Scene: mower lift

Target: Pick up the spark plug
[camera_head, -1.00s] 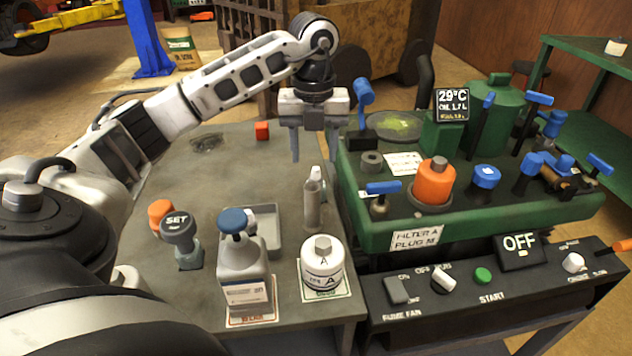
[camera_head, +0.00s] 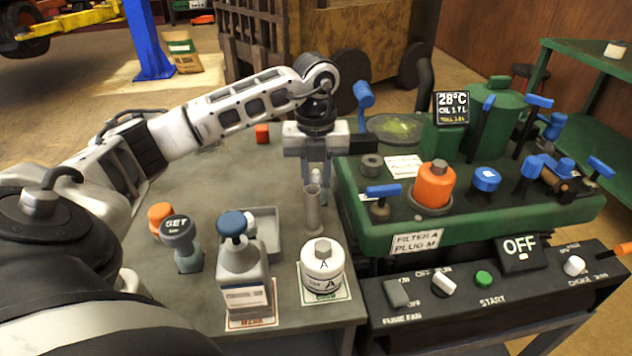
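The spark plug (camera_head: 315,178) is a small pale piece standing upright at the mouth of a narrow grey tube holder (camera_head: 313,212) on the grey table. Its lower part is hidden in the holder. My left gripper (camera_head: 316,185) points straight down over it, with its two grey fingers drawn close together on either side of the plug's top. They appear shut on it, though the contact itself is too small to see clearly. My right gripper is not in view.
The green engine unit (camera_head: 390,232) is close on the right. The table's back left is mostly clear.

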